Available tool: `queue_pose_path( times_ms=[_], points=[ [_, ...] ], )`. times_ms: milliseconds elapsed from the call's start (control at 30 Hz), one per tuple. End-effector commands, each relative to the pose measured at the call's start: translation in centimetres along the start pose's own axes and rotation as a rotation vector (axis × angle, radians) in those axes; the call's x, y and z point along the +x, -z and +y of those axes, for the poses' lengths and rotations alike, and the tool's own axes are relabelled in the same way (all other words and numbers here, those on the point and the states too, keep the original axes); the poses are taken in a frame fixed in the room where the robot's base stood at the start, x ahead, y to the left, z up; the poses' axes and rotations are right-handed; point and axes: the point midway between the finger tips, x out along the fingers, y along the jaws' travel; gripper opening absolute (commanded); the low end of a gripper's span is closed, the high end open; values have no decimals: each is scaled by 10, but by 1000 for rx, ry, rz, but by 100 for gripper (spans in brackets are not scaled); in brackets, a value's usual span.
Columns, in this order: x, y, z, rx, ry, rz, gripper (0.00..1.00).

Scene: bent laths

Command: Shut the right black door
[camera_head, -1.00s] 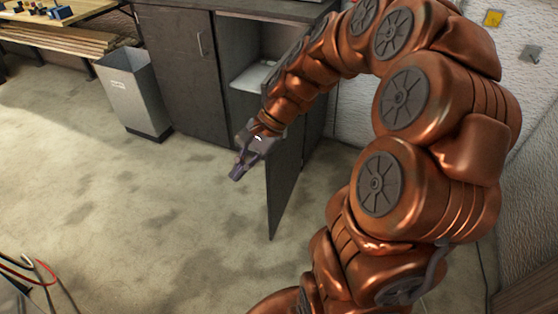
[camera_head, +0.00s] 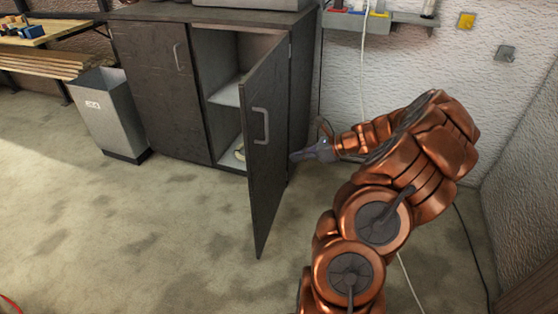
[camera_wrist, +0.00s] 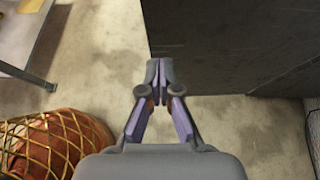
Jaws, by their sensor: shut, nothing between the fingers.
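The right black door (camera_head: 268,185) of the dark cabinet stands partly open in the head view, swung out toward me. Its grey handle (camera_head: 261,125) shows on the near face. My gripper (camera_head: 295,157) is shut and empty, just right of the door near its hinge side; I cannot tell if it touches. In the wrist view my gripper (camera_wrist: 160,80) has its fingertips together beside a large dark panel (camera_wrist: 220,50). The cabinet's shelf (camera_head: 226,93) shows through the opening, with a small pale object (camera_head: 239,152) low inside.
The shut left door (camera_head: 165,95) stands beside the opening. A grey bin (camera_head: 108,115) is left of the cabinet. A bench with laths (camera_head: 40,62) is farther left. The floor (camera_head: 170,225) before the cabinet is clear.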

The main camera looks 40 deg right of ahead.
Motion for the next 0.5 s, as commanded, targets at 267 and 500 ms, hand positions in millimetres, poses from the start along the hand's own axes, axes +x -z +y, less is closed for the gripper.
queue_pose_path(
  times_ms=[267,500],
  points=[
    [45,-1,2,-4,-6,0,0],
    [88,-1,2,-4,-8,0,0]
  ],
)
